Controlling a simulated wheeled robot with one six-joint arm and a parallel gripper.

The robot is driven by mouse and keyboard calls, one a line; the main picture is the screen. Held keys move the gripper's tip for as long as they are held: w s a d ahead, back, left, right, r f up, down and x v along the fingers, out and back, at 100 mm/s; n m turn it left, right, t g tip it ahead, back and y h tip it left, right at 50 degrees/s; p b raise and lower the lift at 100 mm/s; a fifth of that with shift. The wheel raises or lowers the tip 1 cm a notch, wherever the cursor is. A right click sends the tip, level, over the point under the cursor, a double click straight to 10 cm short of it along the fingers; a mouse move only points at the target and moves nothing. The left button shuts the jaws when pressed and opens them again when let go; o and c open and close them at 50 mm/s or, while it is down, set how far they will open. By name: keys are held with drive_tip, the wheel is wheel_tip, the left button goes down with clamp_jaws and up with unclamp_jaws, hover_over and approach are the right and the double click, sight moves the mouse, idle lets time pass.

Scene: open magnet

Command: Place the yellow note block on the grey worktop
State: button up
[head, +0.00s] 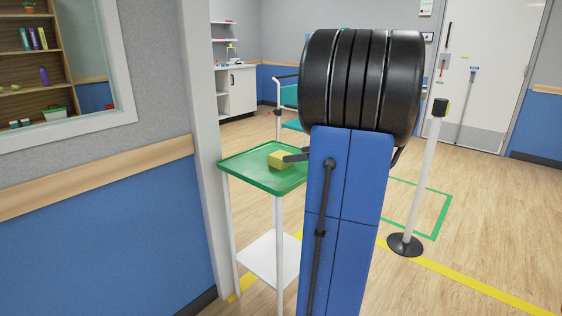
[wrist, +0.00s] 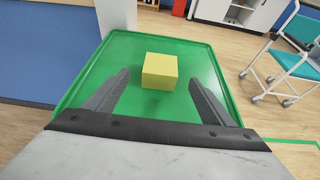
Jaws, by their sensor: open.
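The yellow note block (head: 280,159) sits on a green tray (head: 235,166) on top of a white stand, left of my arm in the head view. In the wrist view the block (wrist: 160,71) lies on the tray (wrist: 118,58), just beyond my gripper (wrist: 163,76). The two dark fingers are spread apart, one to each side of the near end of the block, and hold nothing. In the head view only a dark finger shows beside the block; my arm hides the rest. I cannot make out a grey worktop for certain.
A white post (head: 425,180) on a black base stands at the right. A teal-seated chair (wrist: 293,60) is beyond the tray. A white cabinet (head: 237,91) stands at the back. A blue and grey wall with a window is at the left. Open floor lies at the right.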

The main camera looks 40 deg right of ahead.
sight(281, 154)
drive_tip(key=x, duration=1)
drive_tip(key=shift+f, duration=0.1)
drive_tip(key=c, duration=1.3)
drive_tip(key=shift+c, duration=0.2)
